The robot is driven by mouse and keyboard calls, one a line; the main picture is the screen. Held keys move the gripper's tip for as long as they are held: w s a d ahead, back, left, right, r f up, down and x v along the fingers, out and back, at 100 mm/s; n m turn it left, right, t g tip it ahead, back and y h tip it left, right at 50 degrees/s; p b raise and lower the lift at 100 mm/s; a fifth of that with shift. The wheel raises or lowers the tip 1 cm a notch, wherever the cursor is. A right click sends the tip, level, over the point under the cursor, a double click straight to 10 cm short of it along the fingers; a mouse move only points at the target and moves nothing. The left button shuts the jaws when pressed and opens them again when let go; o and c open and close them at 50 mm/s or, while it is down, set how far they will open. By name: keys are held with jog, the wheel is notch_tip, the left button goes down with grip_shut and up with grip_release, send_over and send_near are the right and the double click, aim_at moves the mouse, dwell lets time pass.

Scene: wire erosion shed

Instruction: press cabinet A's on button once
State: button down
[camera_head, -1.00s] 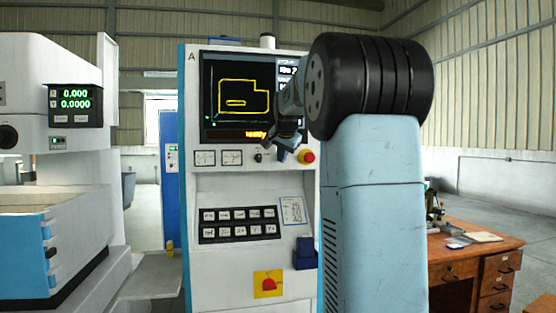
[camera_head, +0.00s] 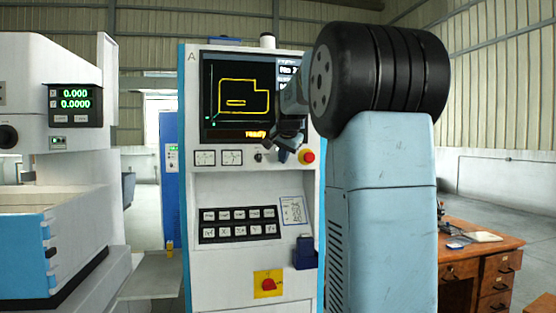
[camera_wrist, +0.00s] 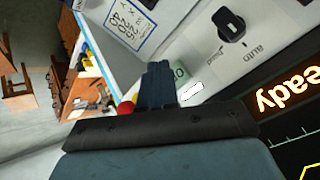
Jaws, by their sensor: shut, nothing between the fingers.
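Cabinet A (camera_head: 188,210) is the tall white unit with the letter A at its top left. Its dark screen (camera_head: 238,95) shows a yellow outline and the word ready. My gripper (camera_head: 283,154) is shut and empty, in front of the control row below the screen. The row holds a black rotary switch (camera_head: 258,157) and a red emergency stop (camera_head: 307,157). In the wrist view the shut fingers (camera_wrist: 158,82) point at the panel, beside a small green-marked label (camera_wrist: 180,73) and a white piece (camera_wrist: 192,92). The on button cannot be made out; the fingers may hide it.
Below are a black key block (camera_head: 239,224), a dark blue box (camera_head: 305,252) and a red knob on a yellow plate (camera_head: 256,291). A white machine (camera_head: 75,180) stands left, a wooden desk (camera_head: 480,262) right. Open floor shows at the far right.

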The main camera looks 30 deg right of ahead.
jog(key=s, duration=0.2)
jog(key=s+a, duration=0.1)
jog(key=s, duration=0.1)
jog(key=shift+s+a, duration=0.15)
jog(key=shift+s, duration=0.1)
dwell(0.8)
jog(key=s+a+f+n+g+y, duration=0.1)
jog(key=s+a+f+n, duration=0.3)
jog(key=s+a+f, duration=0.3)
jog(key=s+a+f+n+y, duration=0.1)
jog(key=s+a+f+n, duration=0.3)
jog(key=s, duration=1)
jog(key=s+a+f+n+g+y, duration=0.1)
jog(key=s+a+f+n, duration=0.2)
jog(key=s+a+f, duration=0.7)
jog(key=shift+s+a+n+g, duration=0.15)
jog(key=shift+s+n+g, duration=0.2)
jog(key=shift+s, duration=0.2)
